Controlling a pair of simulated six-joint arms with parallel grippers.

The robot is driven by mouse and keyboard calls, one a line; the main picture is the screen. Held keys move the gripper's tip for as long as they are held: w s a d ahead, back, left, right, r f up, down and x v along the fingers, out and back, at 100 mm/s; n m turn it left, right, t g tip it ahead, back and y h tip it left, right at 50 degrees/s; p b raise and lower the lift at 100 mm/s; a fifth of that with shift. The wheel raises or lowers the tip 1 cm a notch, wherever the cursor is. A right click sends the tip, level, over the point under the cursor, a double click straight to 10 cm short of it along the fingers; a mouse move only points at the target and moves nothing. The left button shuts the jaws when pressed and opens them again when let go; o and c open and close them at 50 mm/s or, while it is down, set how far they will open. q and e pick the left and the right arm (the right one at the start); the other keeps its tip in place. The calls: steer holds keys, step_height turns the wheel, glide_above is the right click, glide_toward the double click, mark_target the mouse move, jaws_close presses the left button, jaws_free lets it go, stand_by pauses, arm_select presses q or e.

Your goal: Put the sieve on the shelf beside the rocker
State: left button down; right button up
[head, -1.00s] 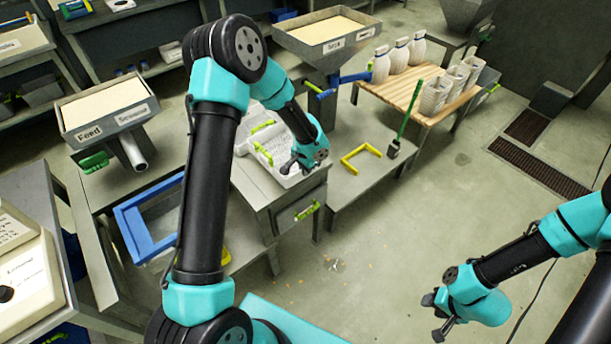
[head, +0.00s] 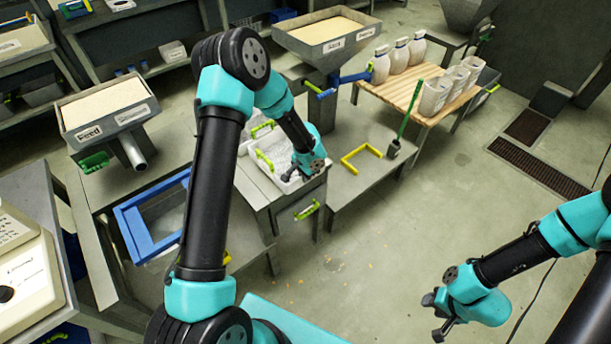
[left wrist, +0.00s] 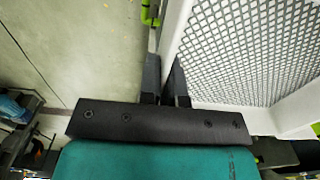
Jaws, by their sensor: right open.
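The sieve (head: 284,178) is a white tray with a mesh floor and green handles. It is over the front of a grey stand (head: 285,205), which may be the rocker. In the left wrist view the sieve's mesh (left wrist: 245,45) fills the upper right. My left gripper (head: 297,172) is at the sieve's right end, its fingers (left wrist: 164,75) closed on the white wall. A low grey shelf (head: 340,205) adjoins the stand on the right. My right gripper (head: 440,318) is open and empty over the floor at lower right.
A yellow bracket (head: 352,167) and a green-handled brush (head: 394,147) are on the low shelf. Its front part is clear. A wooden-topped table (head: 412,95) with white bottles and cups is behind.

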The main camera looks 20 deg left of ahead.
arm_select(q)
steer(key=c, duration=1.3)
jaws_free()
step_height(320, 180, up, 12)
steer(key=s+d+f+n+h, duration=0.2)
steer(key=s+d+f+n, duration=0.1)
steer(key=s+f, duration=0.5)
steer(key=s+d+f+n+h, duration=0.1)
steer(key=s+d+f+n, duration=0.2)
steer(key=s+f, duration=0.6)
steer(key=s+n, duration=0.1)
steer(key=s, duration=0.5)
steer(key=shift+s+d+f+t+h, duration=0.25)
steer(key=shift+f+t+h, duration=0.05)
steer(key=shift+t+h, duration=0.1)
